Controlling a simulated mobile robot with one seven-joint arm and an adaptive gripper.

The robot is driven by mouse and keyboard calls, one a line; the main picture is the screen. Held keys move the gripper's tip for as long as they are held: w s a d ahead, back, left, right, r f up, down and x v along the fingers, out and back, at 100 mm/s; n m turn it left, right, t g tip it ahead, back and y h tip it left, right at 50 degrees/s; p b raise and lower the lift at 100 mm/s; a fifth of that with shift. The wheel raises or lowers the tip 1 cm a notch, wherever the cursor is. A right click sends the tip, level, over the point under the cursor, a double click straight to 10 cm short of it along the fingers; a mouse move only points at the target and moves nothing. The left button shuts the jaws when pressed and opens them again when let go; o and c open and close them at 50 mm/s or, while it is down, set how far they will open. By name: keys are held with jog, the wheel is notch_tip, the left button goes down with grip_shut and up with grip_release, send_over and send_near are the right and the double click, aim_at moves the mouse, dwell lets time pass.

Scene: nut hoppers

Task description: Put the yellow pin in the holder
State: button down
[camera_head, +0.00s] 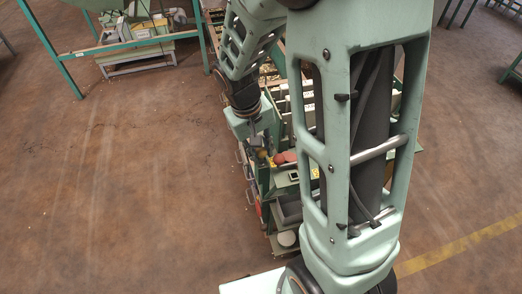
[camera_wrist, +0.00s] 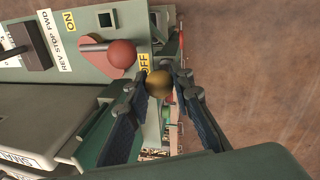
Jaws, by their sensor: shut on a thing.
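The yellow pin shows in the wrist view as a dull yellow round knob (camera_wrist: 159,83) between my two fingertips. My gripper (camera_wrist: 160,76) is shut on it. The rest of the pin is hidden behind the knob. In the head view my gripper (camera_head: 260,146) is at the near left side of the green machine, beside a red knob. I cannot make out the holder for certain in either view.
A red ball-ended lever (camera_wrist: 122,53) stands close to my left finger, by the ON and OFF labels. A black switch lever (camera_wrist: 24,47) is at the upper left. The green machine (camera_head: 283,182) carries boxes behind. Open brown floor (camera_head: 120,190) lies to the left.

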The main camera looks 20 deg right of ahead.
jog(key=c, duration=1.6)
grip_release()
jog(key=r, duration=0.4)
jog(key=a+r, duration=0.1)
jog(key=r, duration=0.3)
jog(key=a+r, duration=0.1)
jog(key=r, duration=0.2)
jog(key=shift+s+a+r, duration=0.15)
jog(key=shift+s+r, duration=0.1)
jog(key=shift+r, duration=0.15)
